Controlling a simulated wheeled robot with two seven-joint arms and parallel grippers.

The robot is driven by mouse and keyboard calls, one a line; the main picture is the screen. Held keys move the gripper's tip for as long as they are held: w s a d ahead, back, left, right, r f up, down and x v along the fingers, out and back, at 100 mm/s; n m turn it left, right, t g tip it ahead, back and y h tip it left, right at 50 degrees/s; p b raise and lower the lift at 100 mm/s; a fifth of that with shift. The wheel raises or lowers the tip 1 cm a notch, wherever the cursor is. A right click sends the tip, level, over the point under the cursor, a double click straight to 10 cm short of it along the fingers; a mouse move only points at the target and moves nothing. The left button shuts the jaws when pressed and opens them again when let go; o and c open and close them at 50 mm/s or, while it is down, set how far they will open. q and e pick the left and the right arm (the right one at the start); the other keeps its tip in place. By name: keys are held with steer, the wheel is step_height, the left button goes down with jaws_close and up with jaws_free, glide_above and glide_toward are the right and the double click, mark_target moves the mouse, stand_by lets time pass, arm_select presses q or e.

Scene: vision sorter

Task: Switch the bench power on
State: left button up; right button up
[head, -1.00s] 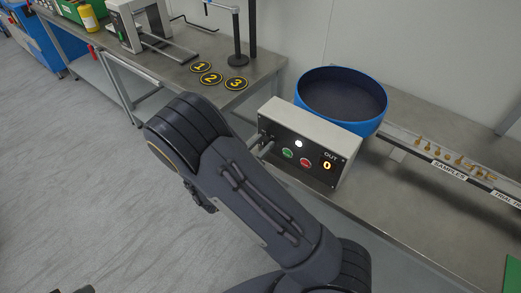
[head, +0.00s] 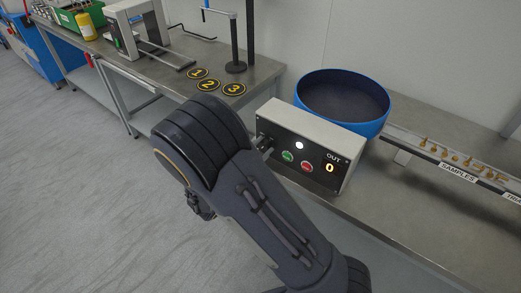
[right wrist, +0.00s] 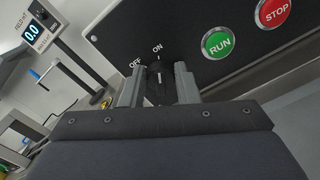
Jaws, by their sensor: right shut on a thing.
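The control box (head: 312,145) stands at the bench's front edge, its dark panel facing me. Its black power knob (right wrist: 158,88) has OFF and ON marks, and its white pointer line points roughly at ON. My right gripper (right wrist: 160,75) is shut on the knob, one finger on each side. In the head view the fingertips (head: 266,147) reach the panel's left end, and my arm hides part of them. A white lamp (head: 299,145) glows on the panel and the OUT display (head: 330,169) reads 0. My left gripper is not in view.
The green RUN button (right wrist: 216,43) and red STOP button (right wrist: 272,12) sit close to the right finger. A blue bowl (head: 342,98) stands behind the box. A SAMPLES rail (head: 459,166) with small brass parts runs right. Numbered discs (head: 208,85) lie on the bench behind.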

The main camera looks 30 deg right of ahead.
steer(key=o, duration=1)
steer(key=shift+c, duration=0.2)
steer(key=shift+a, duration=0.1)
steer(key=v, duration=0.7)
steer(key=shift+s+a+b, duration=0.15)
steer(key=shift+a+b, duration=0.15)
steer(key=shift+b, duration=0.15)
steer(key=shift+d, duration=0.1)
